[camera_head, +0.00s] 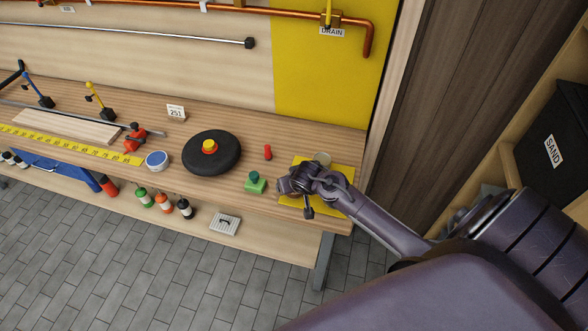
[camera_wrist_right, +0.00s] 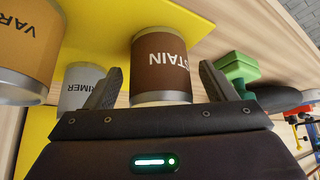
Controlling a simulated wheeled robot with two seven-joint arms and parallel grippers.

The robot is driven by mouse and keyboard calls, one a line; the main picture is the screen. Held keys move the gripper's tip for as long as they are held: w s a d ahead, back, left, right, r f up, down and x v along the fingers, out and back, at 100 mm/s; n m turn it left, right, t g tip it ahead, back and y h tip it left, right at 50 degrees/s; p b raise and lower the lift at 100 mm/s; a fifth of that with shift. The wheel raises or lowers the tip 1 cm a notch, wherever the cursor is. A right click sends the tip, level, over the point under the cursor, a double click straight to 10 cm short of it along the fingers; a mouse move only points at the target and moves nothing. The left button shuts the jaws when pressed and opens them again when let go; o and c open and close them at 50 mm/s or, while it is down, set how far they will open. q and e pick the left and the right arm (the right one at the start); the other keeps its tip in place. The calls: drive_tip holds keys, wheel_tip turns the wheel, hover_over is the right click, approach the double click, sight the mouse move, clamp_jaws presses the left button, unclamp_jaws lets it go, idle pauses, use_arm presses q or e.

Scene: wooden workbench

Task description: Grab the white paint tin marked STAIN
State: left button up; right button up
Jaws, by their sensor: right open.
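The tin marked STAIN (camera_wrist_right: 160,62) is brown in the right wrist view, not white. In the head view my right gripper (camera_head: 297,196) is over the yellow mat (camera_head: 342,172) at the bench's right end and hides most of what stands there. One pale tin top (camera_head: 322,158) shows behind it. My left gripper is not in view.
A tan tin marked "VAR" (camera_wrist_right: 28,50) stands beside the white one. A green block (camera_head: 255,185), a small red piece (camera_head: 268,152) and a black disc with a red and yellow knob (camera_head: 212,160) lie left of my gripper. The bench's front edge is close.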

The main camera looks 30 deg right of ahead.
drive_tip(key=shift+w+f, duration=0.15)
drive_tip(key=shift+f, duration=0.1)
drive_tip(key=shift+c, duration=0.5)
drive_tip(key=shift+r, duration=0.1)
drive_tip(key=c, duration=1.1)
drive_tip(key=shift+c, duration=0.2)
